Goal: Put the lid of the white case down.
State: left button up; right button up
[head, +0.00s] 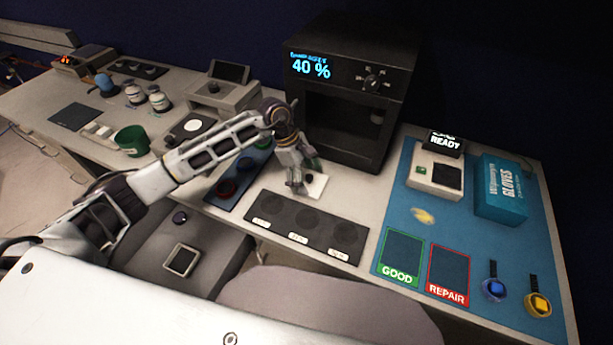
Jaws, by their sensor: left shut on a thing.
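My left gripper (294,187) reaches down over the middle of the table, in front of the black oven-like box. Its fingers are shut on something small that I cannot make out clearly. A small white square item (316,188) with a dark spot lies right at the fingertips; it may be the white case. The fingers hide its left side. I cannot tell how its lid stands or whether the fingers hold that lid. My right gripper is not in view.
The black box (347,90) reading 40 % stands just behind. A dark three-place tray (307,223) lies in front. A green cup (132,141) stands left.

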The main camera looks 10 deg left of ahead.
pick_arm(q)
jog(key=o, duration=0.8)
jog(key=shift+c, duration=0.2)
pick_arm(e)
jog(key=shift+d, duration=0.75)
pick_arm(q)
jog(key=shift+r, duration=0.1)
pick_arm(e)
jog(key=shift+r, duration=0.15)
